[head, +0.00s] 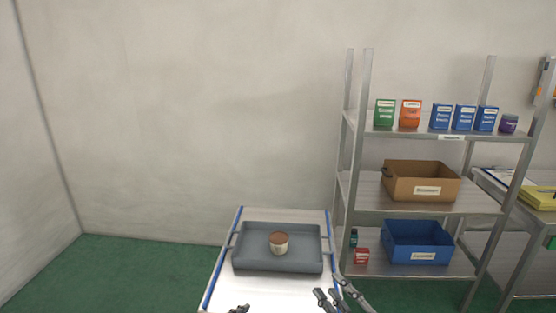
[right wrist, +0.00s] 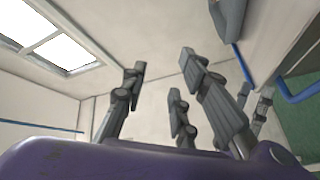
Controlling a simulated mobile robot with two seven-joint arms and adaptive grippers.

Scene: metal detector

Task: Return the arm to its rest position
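My right gripper (head: 332,291) is at the bottom of the head view, beside the right edge of the white table. In the right wrist view my right gripper (right wrist: 163,78) has its fingers spread apart, with nothing between them. My left gripper (head: 239,309) shows only as a small dark tip at the bottom edge, over the table's front part; the rest is out of frame. A grey tray (head: 245,262) lies on the table, and a small round tub (head: 279,246) with a brown top stands upright in it, apart from both grippers.
The white table (head: 218,296) has blue side rails. A metal shelf rack (head: 343,190) stands just right of it, with several boxes on top, a brown bin (head: 405,183) in the middle and a blue bin (head: 400,247) below. Green floor at left is clear.

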